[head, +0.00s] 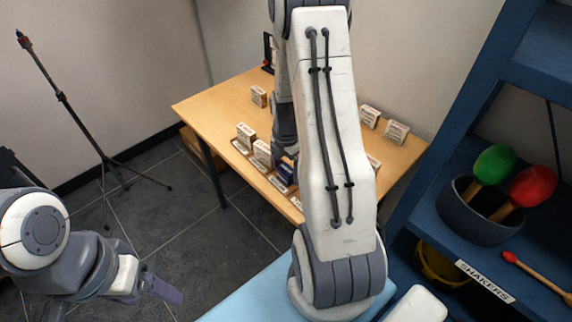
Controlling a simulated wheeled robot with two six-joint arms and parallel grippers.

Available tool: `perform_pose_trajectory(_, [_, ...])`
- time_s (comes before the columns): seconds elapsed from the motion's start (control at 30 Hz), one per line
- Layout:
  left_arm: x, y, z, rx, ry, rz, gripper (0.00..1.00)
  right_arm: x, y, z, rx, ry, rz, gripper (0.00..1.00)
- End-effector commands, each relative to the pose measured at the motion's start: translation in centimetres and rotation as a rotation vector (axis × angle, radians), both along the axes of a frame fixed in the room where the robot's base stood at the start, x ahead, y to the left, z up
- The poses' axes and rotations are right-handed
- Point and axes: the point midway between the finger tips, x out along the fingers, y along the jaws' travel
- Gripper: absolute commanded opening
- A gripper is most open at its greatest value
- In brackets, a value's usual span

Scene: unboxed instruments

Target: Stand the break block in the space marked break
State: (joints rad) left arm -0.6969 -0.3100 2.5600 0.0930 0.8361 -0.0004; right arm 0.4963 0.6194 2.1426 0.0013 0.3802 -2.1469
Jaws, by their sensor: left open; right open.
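Several small lettered blocks stand on the wooden table (225,100); their lettering is too small to read, so I cannot tell which is the break block. A block (246,132) and another block (262,153) stand behind labels near the left front edge. The row of labels (278,184) is unreadable, including the break space. My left gripper (160,288) is open and empty, low at the left over the floor.
More blocks stand apart: one at the far left (258,96), two at the right (370,116). A blue shelf (425,210) at the right holds a dark bowl (470,222) with green and red shakers. A tripod stand (100,150) is at the left. My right arm covers the table's middle.

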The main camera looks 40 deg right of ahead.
Motion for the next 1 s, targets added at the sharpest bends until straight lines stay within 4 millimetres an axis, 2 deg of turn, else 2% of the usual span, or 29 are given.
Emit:
perform_pose_trajectory(0.17, [0.0, 0.0, 0.2, 0.0, 0.0, 0.0, 0.8, 0.1, -0.1, 2.0, -0.003, -0.005, 0.0, 0.91])
perform_pose_trajectory(0.4, [0.0, 0.0, 0.4, 0.0, 0.0, 0.0, 0.8, 0.2, -0.1, 7.2, -0.003, -0.007, 0.0, 0.91])
perform_pose_trajectory(0.6, [0.0, 0.0, 0.5, 0.0, 0.0, 0.0, 0.8, 0.1, -0.1, 10.7, -0.002, -0.004, 0.0, 0.91])
perform_pose_trajectory(0.8, [0.0, 0.0, 0.5, 0.0, 0.0, 0.0, 0.8, 0.1, 0.0, 12.2, -0.001, -0.001, 0.0, 0.91])
perform_pose_trajectory(1.0, [0.0, 0.0, 0.5, 0.0, 0.0, 0.0, 0.8, 0.2, 0.6, 12.5, 0.0, -0.002, -0.009, 0.91])
